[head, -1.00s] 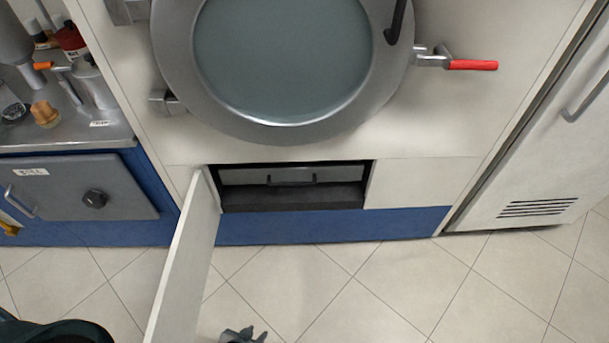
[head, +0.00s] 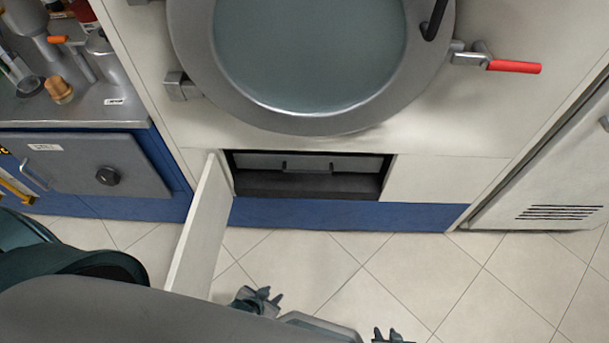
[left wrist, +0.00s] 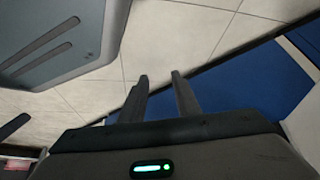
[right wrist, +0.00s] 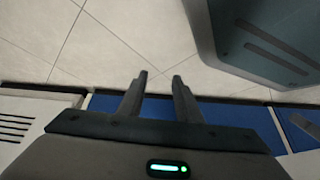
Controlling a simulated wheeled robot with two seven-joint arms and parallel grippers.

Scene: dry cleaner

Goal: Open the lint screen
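The lint screen drawer (head: 265,162), a grey front with a dark bar handle (head: 307,166), sits inside a dark low opening under the big round machine door. The hinged white flap (head: 203,228) of that opening stands swung out on its left side. My left gripper (head: 272,298) is low over the floor, in front of the opening and right of the flap, apart from the drawer. My right gripper (head: 388,335) is at the bottom edge, further right. In the wrist views the left fingers (left wrist: 159,78) and right fingers (right wrist: 160,80) are apart with nothing between them.
The round machine door (head: 310,125) with a red-handled latch (head: 513,66) is above the opening. A grey cabinet door (head: 95,165) and counter with bottles are at left. A white vented unit (head: 558,212) is at right. The tiled floor (head: 330,255) ahead is clear.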

